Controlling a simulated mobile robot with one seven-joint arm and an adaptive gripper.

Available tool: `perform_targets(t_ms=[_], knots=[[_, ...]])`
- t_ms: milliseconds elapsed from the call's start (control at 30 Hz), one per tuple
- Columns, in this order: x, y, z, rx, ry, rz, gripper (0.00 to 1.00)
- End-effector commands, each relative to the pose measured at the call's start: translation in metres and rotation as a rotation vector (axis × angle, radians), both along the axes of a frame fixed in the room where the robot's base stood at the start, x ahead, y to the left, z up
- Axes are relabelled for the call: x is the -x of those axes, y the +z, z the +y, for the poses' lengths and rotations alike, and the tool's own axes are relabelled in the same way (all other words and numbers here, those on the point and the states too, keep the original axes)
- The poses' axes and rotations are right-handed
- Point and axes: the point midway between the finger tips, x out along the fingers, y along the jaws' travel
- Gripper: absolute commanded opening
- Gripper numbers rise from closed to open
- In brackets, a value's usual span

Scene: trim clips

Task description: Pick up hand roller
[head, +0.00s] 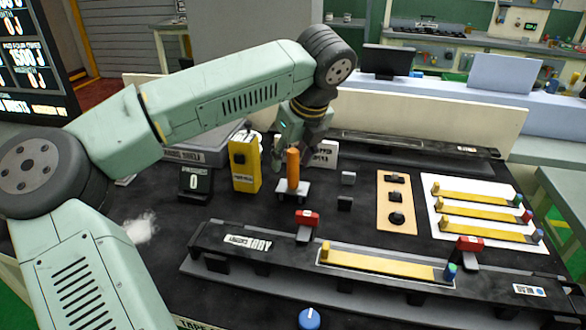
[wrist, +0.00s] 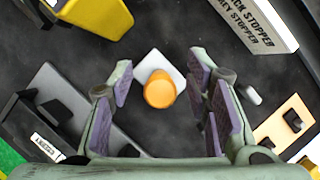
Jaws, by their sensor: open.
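The hand roller (head: 293,170) has an upright orange handle on a small light base and stands on the dark table. In the wrist view the hand roller (wrist: 160,90) is seen from above, its round orange top over a pale square base. My gripper (head: 288,150) is above and behind it in the head view. In the wrist view my gripper (wrist: 162,98) is open, with one purple-padded finger on each side of the orange handle and a clear gap on both sides. Nothing is held.
A yellow device (head: 245,163) stands just left of the roller, and a white labelled block (head: 325,154) is behind it at right. A long black fixture (head: 290,262) with red clamps (head: 306,218) lies in front. Small grey blocks (head: 348,178) sit to the right.

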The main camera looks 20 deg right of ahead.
Motion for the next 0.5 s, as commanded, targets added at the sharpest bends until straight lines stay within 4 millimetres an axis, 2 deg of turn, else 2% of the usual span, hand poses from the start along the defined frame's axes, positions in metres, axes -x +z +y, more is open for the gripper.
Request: perform_targets(t_ms=[200,400,500], knots=[[-0.007,-0.019,0.001,0.001,-0.002,0.002,0.44],[-0.008,-0.02,0.001,0.001,-0.002,0.0,0.44],[-0.008,-0.02,0.001,0.001,-0.002,0.0,0.39]])
